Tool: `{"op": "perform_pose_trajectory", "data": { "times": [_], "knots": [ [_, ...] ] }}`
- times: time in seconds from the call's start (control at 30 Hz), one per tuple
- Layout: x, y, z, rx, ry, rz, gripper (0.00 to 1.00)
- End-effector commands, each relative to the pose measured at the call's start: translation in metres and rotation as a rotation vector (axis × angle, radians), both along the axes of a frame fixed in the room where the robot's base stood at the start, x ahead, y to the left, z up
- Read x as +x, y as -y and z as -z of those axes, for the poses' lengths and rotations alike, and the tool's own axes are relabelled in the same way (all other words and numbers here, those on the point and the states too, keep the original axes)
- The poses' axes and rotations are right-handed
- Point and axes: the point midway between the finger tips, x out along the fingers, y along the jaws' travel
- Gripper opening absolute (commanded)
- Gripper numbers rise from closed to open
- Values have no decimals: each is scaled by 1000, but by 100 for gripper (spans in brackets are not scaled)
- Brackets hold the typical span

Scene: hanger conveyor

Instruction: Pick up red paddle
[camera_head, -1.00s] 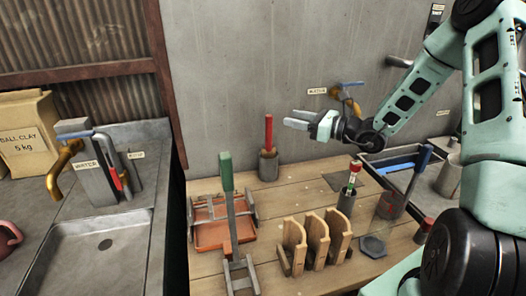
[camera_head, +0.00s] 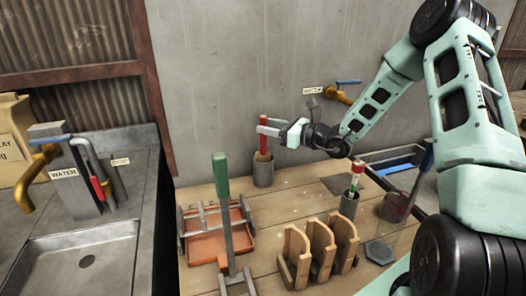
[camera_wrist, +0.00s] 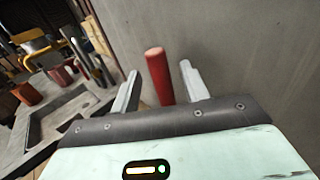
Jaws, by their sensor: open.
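The red paddle (camera_head: 263,134) stands upright in a grey cup (camera_head: 263,172) at the back of the wooden table, close to the wall. Only its red handle and a little of its wooden part show above the rim. My gripper (camera_head: 268,127) is level with the handle, its fingers pointing left. In the wrist view the red handle (camera_wrist: 158,76) rises between the two open fingers (camera_wrist: 158,88), with a gap on each side. The paddle's lower end is hidden in the cup.
A green-handled lever tool (camera_head: 221,180) stands beside an orange tray (camera_head: 208,248) in front. Wooden paddles (camera_head: 322,245) stand in a rack. A cup with a red-topped tool (camera_head: 356,175) is to the right. A sink (camera_head: 85,258) lies left.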

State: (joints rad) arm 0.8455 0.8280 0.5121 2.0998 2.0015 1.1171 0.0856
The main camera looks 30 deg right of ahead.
Motion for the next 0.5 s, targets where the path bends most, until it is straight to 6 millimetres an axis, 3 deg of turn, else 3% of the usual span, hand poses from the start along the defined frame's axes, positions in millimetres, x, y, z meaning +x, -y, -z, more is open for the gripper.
{"op": "perform_pose_trajectory", "data": {
  "times": [0.2, 0.43, 0.5],
  "knots": [
    [19, -13, -1, 0, 0, -1, 45],
    [20, -13, 0, 0, 0, 0, 45],
    [20, -13, 0, 0, 0, 0, 28]
  ]
}}
